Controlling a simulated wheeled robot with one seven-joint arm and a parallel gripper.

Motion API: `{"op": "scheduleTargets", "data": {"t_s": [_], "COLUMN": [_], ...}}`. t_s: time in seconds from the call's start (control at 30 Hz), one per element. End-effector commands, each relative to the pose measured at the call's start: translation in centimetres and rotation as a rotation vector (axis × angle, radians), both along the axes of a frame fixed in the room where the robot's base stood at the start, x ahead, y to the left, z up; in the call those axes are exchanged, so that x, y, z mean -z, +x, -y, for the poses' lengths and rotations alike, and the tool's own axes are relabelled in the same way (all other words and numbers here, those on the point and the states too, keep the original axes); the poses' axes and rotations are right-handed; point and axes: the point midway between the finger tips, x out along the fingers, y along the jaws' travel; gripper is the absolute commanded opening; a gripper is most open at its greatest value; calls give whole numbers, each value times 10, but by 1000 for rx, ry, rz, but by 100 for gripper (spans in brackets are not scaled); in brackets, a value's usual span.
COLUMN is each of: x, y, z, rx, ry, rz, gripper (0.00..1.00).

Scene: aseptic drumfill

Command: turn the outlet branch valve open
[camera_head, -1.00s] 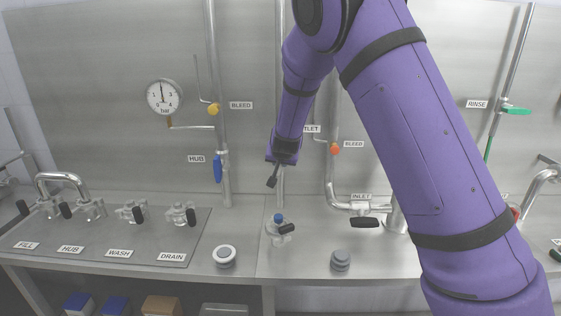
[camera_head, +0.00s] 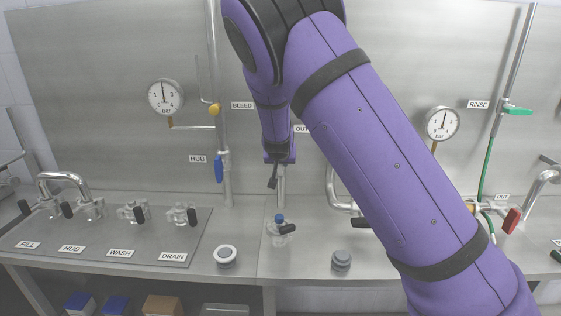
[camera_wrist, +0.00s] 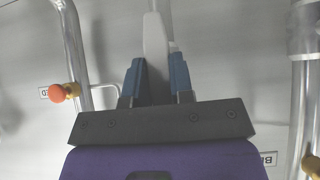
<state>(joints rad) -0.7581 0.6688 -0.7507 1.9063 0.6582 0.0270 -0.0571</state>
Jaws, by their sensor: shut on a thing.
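My gripper (camera_head: 273,181) is at the vertical pipe (camera_head: 281,190) in the middle of the back panel, beside the partly hidden OUTLET label (camera_head: 301,129). In the wrist view, my gripper's two blue-grey fingers (camera_wrist: 156,82) are shut on a light grey lever (camera_wrist: 155,42), one finger on each side. The lever lies in line with the pipe behind it in that view. The valve body is hidden behind my gripper and wrist, so I cannot tell how far the valve is turned.
A yellow BLEED knob (camera_head: 214,109) and blue HUB lever (camera_head: 219,169) are on the pipe to the left. An orange knob (camera_wrist: 58,93) shows in the wrist view. A blue-capped fitting (camera_head: 280,226) stands on the bench below. A red lever (camera_head: 511,220) is at right.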

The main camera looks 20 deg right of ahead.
Motion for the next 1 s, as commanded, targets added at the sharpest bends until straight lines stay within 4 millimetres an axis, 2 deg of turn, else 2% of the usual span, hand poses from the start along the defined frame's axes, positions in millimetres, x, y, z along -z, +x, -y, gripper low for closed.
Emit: {"op": "scheduleTargets", "data": {"t_s": [0.23,0.27,0.37,0.73,1.0], "x": [4,4,3,-1,-22], "y": [-2,-2,-2,-3,-23], "z": [-1,-1,0,-2,-10], "rx": [-3,-3,-2,-3,-4], "ry": [-2,-2,-2,0,-1], "rz": [-11,-11,-9,-4,-2], "gripper": [0,24,47,47,47]}}
